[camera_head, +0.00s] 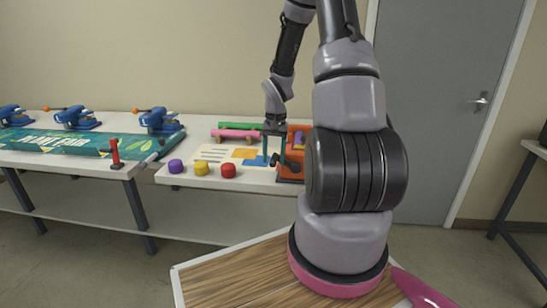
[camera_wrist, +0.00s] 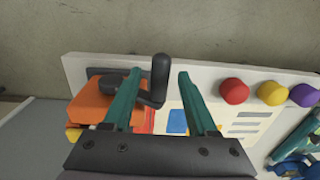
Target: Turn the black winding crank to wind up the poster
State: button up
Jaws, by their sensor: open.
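The black winding crank (camera_wrist: 159,80) shows in the wrist view. Its upright handle stands between my gripper's two green fingers, and its arm runs left to the orange winder (camera_wrist: 98,103). My gripper (camera_wrist: 160,74) is open around the handle, with a clear gap on the right; the gap on the left is narrower. In the head view my gripper (camera_head: 273,146) points down at the orange winder (camera_head: 298,137), and the crank is largely hidden there. The poster (camera_head: 218,154), pale with yellow and blue patches, lies flat left of the winder. My gripper covers part of it in the wrist view.
Red (camera_head: 228,170), yellow (camera_head: 201,168) and purple (camera_head: 175,166) knobs line the table's front edge. Green (camera_head: 240,126) and pink (camera_head: 238,134) rolls lie behind the poster. A green banner (camera_head: 70,143) and blue clamps (camera_head: 158,119) are on the left table.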

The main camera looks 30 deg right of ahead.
jog(key=shift+f, duration=0.1)
grip_shut()
dwell(1.4)
